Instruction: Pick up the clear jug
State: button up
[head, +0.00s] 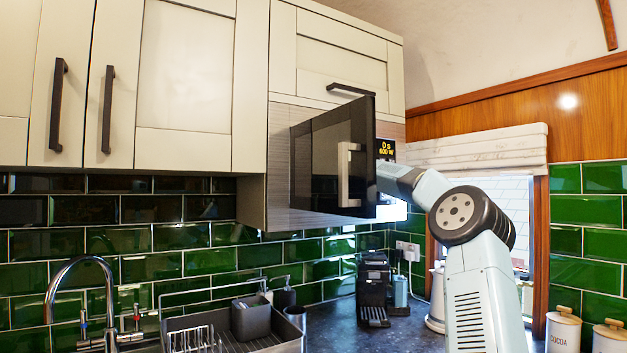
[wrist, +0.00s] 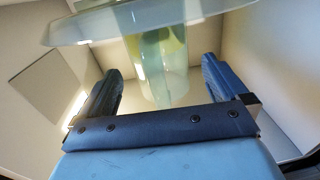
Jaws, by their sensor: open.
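The clear jug (wrist: 165,88) shows in the wrist view, greenish and see-through, standing on a clear glass plate (wrist: 95,27); the picture appears upside down. My gripper (wrist: 159,68) is open, with one dark finger on each side of the jug. The jug lies between or just beyond the fingertips; I cannot tell exactly how deep. Neither finger visibly touches it. In the head view my arm reaches behind the open dark door of the microwave (head: 335,158), which hides my gripper and the jug.
Pale microwave walls (wrist: 270,60) surround the gripper closely. Below in the head view are a coffee machine (head: 373,285), a sink tap (head: 80,300), a dish rack (head: 215,330) and two canisters (head: 563,330). Cupboards (head: 185,80) are at the left.

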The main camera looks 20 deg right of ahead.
jog(key=shift+x, duration=2.55)
jog(key=shift+d+r, duration=0.15)
jog(key=c, duration=1.4)
jog(key=shift+r, duration=0.1)
jog(key=shift+r, duration=1.65)
jog(key=shift+v, duration=8.95)
